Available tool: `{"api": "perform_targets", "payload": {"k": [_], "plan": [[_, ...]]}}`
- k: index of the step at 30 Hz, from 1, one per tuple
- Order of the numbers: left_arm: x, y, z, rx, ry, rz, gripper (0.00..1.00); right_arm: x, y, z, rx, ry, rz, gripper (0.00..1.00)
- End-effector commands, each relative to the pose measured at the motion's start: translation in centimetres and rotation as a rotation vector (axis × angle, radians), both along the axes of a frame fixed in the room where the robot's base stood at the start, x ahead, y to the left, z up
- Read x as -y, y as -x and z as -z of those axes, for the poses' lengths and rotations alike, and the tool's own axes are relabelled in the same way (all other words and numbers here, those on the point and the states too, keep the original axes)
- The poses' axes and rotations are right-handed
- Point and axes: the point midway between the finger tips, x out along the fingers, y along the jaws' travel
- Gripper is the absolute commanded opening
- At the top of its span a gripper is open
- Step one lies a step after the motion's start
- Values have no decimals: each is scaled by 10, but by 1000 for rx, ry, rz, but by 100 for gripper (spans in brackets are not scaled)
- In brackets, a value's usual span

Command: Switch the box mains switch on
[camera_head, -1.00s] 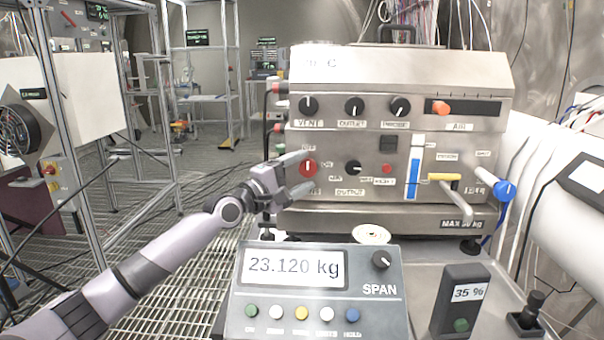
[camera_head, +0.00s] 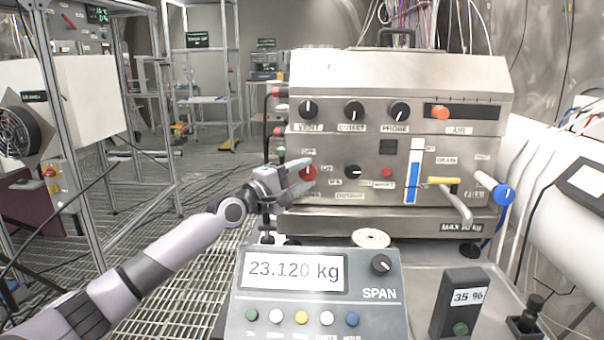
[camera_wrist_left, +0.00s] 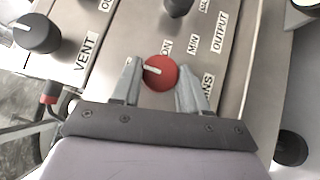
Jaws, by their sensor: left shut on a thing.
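The mains switch is a round red knob (camera_head: 309,173) with a white pointer, low on the left of the steel box's front panel (camera_head: 270,220). It also shows in the left wrist view (camera_wrist_left: 161,75). Its pointer lies parallel to the VENT knob's pointer, straight up on the panel, toward the OFF label. The ON label (camera_wrist_left: 166,46) is to the knob's right on the panel. My left gripper (camera_head: 304,174) is shut on the knob, one finger on each side, also in the wrist view (camera_wrist_left: 159,69). My right gripper is not in view.
Black VENT (camera_head: 308,107), OUTLET (camera_head: 354,111) and PROBE (camera_head: 399,110) knobs sit above. Another black knob (camera_head: 352,172) and a red button (camera_head: 387,173) are to the right. A scale display (camera_head: 315,290) stands in front. Red-capped side fittings (camera_head: 279,92) stick out left.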

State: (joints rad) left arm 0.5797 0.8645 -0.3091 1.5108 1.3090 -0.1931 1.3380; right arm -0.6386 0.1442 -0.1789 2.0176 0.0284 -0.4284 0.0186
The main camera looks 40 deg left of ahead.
Motion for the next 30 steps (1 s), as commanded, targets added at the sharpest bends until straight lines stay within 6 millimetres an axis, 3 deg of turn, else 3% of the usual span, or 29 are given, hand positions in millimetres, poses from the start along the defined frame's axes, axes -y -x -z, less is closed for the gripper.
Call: {"api": "perform_targets", "payload": {"k": [13, 21, 30], "plan": [[0, 0, -13, -139, -223, -1, 13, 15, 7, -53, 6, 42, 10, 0], [0, 0, -13, -247, -400, 0, 13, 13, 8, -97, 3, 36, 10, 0], [2, -1, -12, -387, -633, 0, 13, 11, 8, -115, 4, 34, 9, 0]]}}
